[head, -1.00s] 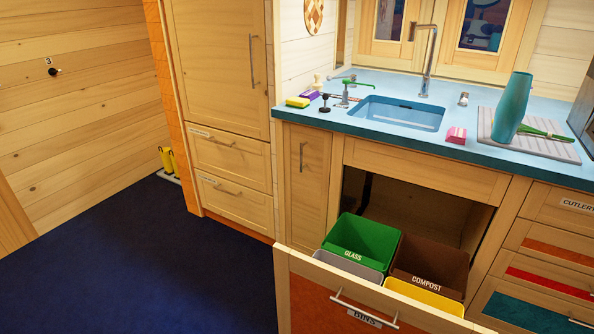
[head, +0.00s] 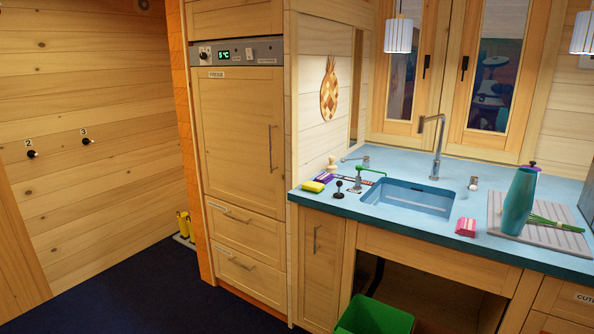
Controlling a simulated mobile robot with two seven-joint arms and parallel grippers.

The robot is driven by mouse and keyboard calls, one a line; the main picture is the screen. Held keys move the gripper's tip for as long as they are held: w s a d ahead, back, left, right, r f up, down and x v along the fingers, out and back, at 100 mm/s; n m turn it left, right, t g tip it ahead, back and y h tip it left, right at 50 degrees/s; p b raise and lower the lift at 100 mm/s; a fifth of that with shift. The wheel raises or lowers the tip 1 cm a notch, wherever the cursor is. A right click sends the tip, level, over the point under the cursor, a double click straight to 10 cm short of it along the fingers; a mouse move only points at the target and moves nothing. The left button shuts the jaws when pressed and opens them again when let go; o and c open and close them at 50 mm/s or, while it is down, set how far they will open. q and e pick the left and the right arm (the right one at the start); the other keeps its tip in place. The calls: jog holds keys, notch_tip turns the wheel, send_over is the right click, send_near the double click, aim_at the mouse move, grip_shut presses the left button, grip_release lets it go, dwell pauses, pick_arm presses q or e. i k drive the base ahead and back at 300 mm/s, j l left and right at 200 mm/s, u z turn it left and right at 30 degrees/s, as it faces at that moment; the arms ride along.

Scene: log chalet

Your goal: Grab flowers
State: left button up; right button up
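In the head view, a bunch of green stems (head: 556,223) lies on the ribbed grey draining mat (head: 540,239) at the right of the counter. No blossoms can be made out on it, and its left end is hidden behind the teal vase (head: 518,203). The vase stands upright on the mat. A small purple-topped thing (head: 533,165) shows behind the vase, too small to identify. Neither of my grippers is in view.
The blue counter (head: 465,181) holds a sink (head: 408,199), a tall tap (head: 437,150), a pink-and-white sponge or box (head: 465,227) and a yellow sponge (head: 313,186). Blue floor is clear at left.

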aim_at(541, 220)
jog(key=z, duration=0.75)
